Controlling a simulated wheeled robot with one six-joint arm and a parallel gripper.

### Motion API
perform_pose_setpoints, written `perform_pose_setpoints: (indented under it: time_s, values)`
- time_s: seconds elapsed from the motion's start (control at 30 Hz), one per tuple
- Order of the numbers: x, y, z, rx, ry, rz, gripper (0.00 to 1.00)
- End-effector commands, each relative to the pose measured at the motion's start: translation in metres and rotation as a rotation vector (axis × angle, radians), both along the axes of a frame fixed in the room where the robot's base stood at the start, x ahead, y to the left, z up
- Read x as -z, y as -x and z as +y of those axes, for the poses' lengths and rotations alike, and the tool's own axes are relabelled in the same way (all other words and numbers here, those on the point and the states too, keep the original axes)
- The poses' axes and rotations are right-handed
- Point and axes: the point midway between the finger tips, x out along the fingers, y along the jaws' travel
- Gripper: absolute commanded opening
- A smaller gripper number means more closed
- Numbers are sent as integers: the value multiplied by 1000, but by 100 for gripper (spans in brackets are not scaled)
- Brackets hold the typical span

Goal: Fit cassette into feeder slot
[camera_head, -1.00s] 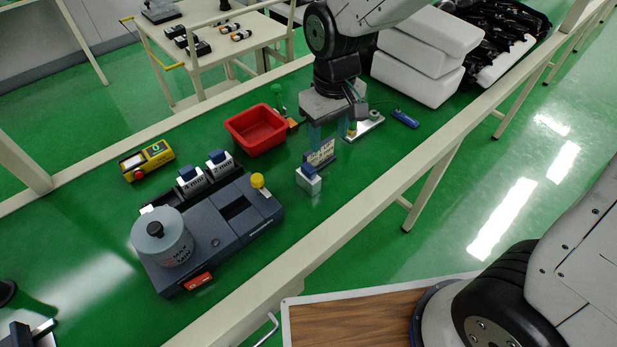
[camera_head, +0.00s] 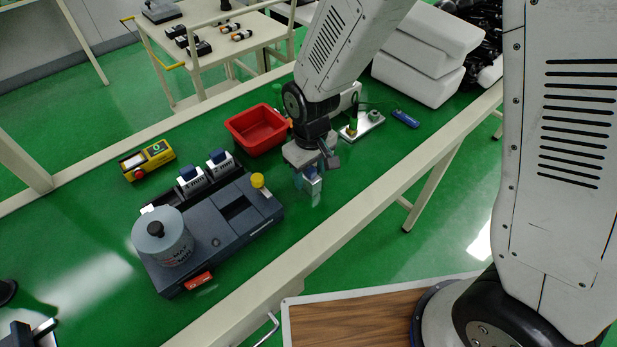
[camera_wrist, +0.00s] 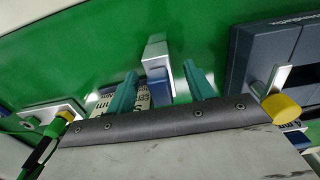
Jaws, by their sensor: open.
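The loose cassette (camera_head: 314,182), a white block with a blue top part, stands on the green table right of the feeder. The feeder (camera_head: 215,233) is a dark grey machine with a grey hopper and a rectangular slot (camera_head: 240,207). My gripper (camera_head: 308,187) is open over the cassette and partly hides it. In the wrist view, the cassette (camera_wrist: 156,50) shows between and beyond the two teal fingertips of my gripper (camera_wrist: 159,68); I see no clear contact. A lettered cream label (camera_wrist: 142,100) lies partly behind the left finger.
Cassettes marked 4 mm (camera_head: 190,180) and 2 mm (camera_head: 219,162) stand behind the feeder. A red bin (camera_head: 257,129) is behind my gripper, a yellow control box (camera_head: 148,160) far left. A yellow knob (camera_head: 257,181) rises from the feeder's right end. Green table shows between feeder and cassette.

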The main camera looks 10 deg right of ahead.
Motion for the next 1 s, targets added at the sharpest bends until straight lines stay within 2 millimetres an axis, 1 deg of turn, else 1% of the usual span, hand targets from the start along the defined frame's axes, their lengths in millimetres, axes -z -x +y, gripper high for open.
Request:
perform_pose_setpoints:
  time_s: [0.17, 0.27, 0.3, 0.37, 0.73, 1.0]
  values:
    - [0, 0, 0, 0, 0, 0, 53]
    - [0, 0, 0, 0, 0, 0, 28]
    - [0, 0, 0, 0, 0, 0, 17]
    - [0, 0, 0, 0, 0, 0, 1]
    - [-3, 0, 0, 0, -1, -1, 0]
    - [-21, -1, -1, 2, -2, -2, 0]
